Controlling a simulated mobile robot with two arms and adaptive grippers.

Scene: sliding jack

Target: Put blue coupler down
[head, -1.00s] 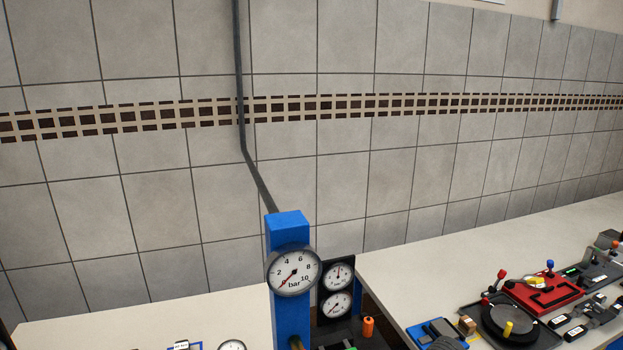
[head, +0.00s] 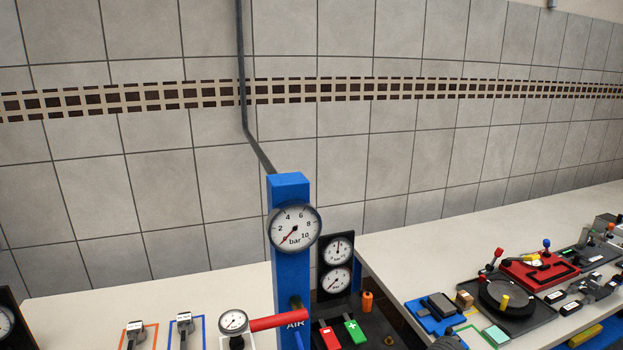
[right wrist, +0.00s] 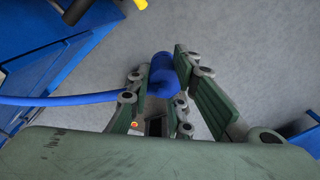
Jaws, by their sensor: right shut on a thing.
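The blue coupler (right wrist: 162,72) is a short thick blue cylinder, seen in the right wrist view with a thin blue hose (right wrist: 60,100) running off to the left. My right gripper (right wrist: 168,88) has its green-padded fingers on either side of the coupler and is shut on it. Grey floor lies behind and below it in that view. The coupler and the right gripper's fingers cannot be made out in the head view. My left gripper is in neither view.
A blue post with a pressure gauge (head: 294,229) stands between two pale benches. The left bench holds dark fittings in an orange outline (head: 137,336) and a blue outline (head: 185,326), plus a small gauge (head: 233,321). Devices crowd the right bench; its back is clear. Blue panels (right wrist: 55,60) flank the right gripper.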

